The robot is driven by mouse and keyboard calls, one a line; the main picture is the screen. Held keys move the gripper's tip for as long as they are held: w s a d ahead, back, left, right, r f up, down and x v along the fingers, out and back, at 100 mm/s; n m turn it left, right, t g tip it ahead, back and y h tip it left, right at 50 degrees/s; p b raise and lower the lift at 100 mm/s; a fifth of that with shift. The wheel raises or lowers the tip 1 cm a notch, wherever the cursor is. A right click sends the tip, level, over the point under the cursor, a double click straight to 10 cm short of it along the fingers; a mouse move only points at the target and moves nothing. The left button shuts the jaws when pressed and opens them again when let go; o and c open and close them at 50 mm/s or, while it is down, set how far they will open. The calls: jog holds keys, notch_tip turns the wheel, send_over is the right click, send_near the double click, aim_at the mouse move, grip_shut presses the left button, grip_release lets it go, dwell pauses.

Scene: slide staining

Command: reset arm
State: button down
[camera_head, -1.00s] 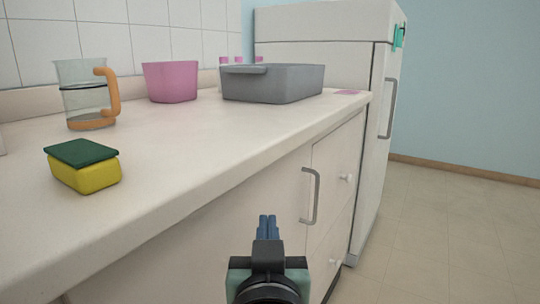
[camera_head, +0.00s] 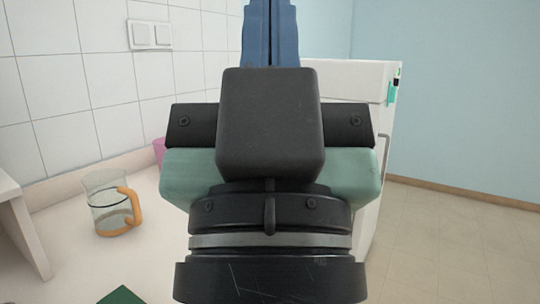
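My gripper (camera_head: 271,32) fills the middle of the head view, raised close in front of the camera and pointing up. Its two blue fingers lie side by side with only a thin line between them, so it looks shut, and nothing shows between them. The fingertips run out of the top of the picture. My dark and green gripper body hides much of the counter and the things behind it.
A glass jug (camera_head: 105,208) with an orange handle stands on the counter (camera_head: 75,265) at left. The green sponge top (camera_head: 121,295) shows at the bottom edge. A pink tub (camera_head: 159,150) is mostly hidden. A white fridge (camera_head: 345,82) stands behind. Floor at right is clear.

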notch_tip(320, 180, up, 25)
jog(key=p, duration=2.3)
jog(key=shift+r, duration=0.15)
